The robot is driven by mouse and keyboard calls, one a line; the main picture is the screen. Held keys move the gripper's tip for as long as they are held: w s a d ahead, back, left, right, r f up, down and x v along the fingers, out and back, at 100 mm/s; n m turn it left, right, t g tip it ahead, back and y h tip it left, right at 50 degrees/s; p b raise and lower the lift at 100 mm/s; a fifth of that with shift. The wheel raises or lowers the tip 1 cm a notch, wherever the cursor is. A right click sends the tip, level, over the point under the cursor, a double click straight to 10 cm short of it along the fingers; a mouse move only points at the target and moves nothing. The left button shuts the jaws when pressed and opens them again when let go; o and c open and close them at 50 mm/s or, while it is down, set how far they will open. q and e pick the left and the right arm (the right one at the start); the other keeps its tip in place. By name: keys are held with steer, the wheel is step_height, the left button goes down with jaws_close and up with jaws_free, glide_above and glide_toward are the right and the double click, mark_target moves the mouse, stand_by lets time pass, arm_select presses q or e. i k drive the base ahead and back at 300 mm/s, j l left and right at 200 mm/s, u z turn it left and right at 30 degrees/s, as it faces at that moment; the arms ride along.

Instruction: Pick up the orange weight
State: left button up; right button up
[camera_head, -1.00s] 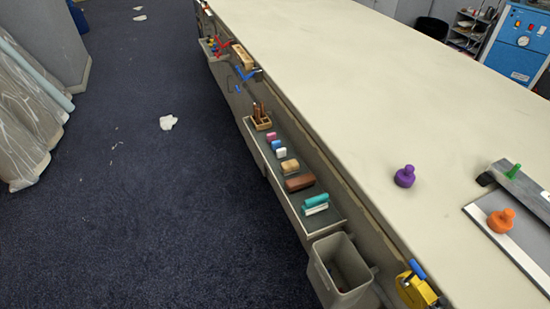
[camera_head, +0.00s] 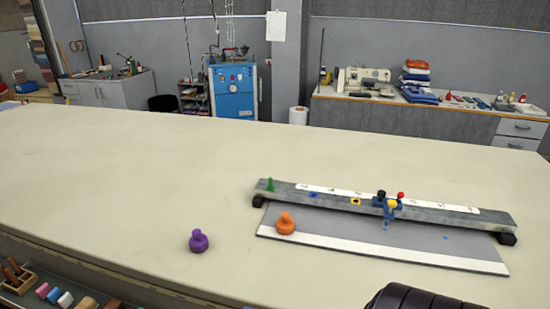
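The orange weight (camera_head: 286,223) is a squat round piece with a knob on top. It stands upright on the left end of a grey board with a white front strip (camera_head: 390,253). A similar purple weight (camera_head: 199,241) stands on the bare cloth table (camera_head: 120,190) to its left. Neither of my grippers can be made out in the head view. A black ribbed shape at the bottom edge, right of centre, may be part of my own arm.
A long grey rail (camera_head: 330,197) on black feet runs just behind the orange weight. It carries a green peg (camera_head: 270,184) and a blue clamp with coloured knobs (camera_head: 388,205). A side tray with blocks (camera_head: 60,296) hangs at lower left. The table's left and far parts are clear.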

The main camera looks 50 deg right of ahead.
mark_target(284, 226)
steer(key=z, duration=1.7)
